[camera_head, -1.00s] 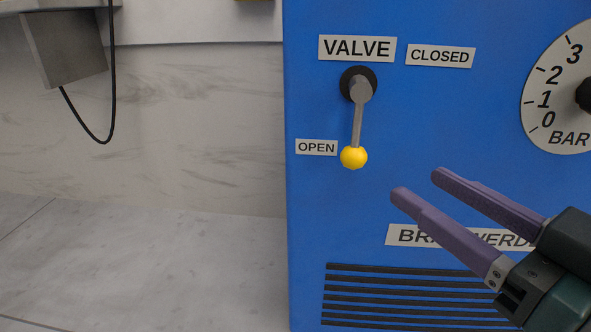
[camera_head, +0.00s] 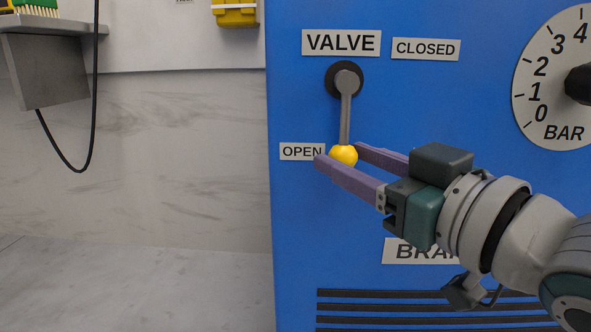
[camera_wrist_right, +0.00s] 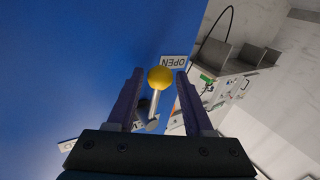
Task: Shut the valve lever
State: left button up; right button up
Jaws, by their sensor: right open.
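The valve lever (camera_head: 345,118) is a grey arm hanging down from a dark round pivot on the blue panel, with a yellow ball knob (camera_head: 343,155) at its lower end. The knob is beside the OPEN label (camera_head: 302,151); the CLOSED label (camera_head: 425,49) is to the upper right. My right gripper (camera_head: 338,154) is open, with its purple fingers on either side of the knob. In the right wrist view the knob (camera_wrist_right: 160,77) shows between the two spread fingers, with a gap on each side. My left gripper is not in view.
A pressure dial (camera_head: 560,85) marked BAR is on the panel at the right. Dark vent slots (camera_head: 430,308) run along the panel's lower part. A grey bracket (camera_head: 45,68) with a hanging black cable is at the upper left. The counter at the lower left is clear.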

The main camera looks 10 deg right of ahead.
jog(key=shift+w, duration=0.1)
grip_shut()
dwell(0.4)
dwell(1.0)
